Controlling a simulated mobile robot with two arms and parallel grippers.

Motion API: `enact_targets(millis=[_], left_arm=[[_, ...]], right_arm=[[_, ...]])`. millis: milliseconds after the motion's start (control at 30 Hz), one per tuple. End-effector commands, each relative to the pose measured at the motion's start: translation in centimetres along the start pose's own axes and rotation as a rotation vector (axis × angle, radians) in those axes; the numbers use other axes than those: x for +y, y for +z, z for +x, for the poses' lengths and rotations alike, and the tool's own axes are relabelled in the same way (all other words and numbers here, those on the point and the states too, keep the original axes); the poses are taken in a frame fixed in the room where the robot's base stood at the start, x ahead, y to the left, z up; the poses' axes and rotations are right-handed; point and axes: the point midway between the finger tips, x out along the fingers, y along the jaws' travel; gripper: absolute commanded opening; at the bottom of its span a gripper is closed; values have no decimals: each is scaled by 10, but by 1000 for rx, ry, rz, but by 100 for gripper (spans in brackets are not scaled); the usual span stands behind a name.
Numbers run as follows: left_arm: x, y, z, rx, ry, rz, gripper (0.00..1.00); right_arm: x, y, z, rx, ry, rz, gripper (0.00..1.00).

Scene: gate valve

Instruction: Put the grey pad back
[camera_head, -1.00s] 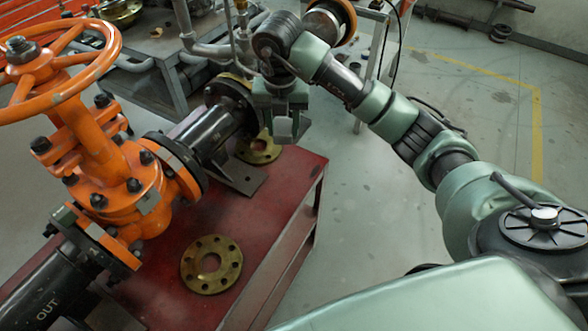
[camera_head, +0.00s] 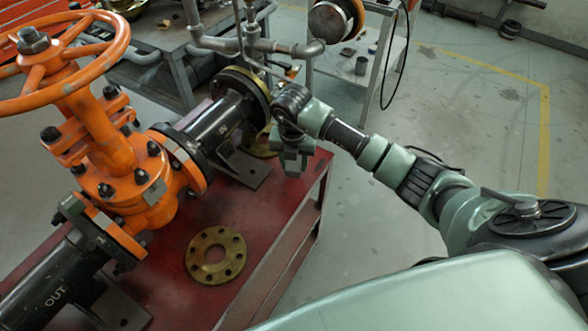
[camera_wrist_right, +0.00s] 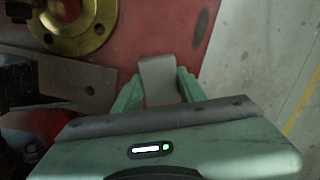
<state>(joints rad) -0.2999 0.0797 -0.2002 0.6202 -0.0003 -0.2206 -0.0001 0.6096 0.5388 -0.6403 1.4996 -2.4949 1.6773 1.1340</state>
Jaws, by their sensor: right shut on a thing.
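My right gripper (camera_head: 293,170) points down over the far right part of the red table (camera_head: 165,285). In the right wrist view its two green fingers are shut on the grey pad (camera_wrist_right: 158,78), a small flat light-grey piece. The pad is over the red table top near its edge. I cannot tell whether the pad touches the table. In the head view the gripper hides most or all of the pad. My left gripper is not in view.
A brass flange (camera_wrist_right: 80,20) lies close to my right gripper, beside a grey support plate (camera_head: 243,172). A second brass flange (camera_head: 215,255) lies nearer. The orange gate valve (camera_head: 105,175) with black pipes stands at left. Floor at right is clear.

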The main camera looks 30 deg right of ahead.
Motion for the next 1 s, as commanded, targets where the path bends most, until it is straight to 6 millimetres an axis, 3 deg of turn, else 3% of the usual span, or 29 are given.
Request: enact_targets(millis=[200,600,633,700,1000], left_arm=[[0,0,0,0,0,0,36],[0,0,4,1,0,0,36],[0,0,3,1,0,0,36],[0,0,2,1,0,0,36],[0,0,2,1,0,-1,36]], right_arm=[[0,-5,32,3,-1,0,8],[0,-5,39,0,0,-1,8],[0,-5,37,0,0,-1,48],[0,-5,37,0,0,-1,62],[0,-5,36,0,0,-1,62]])
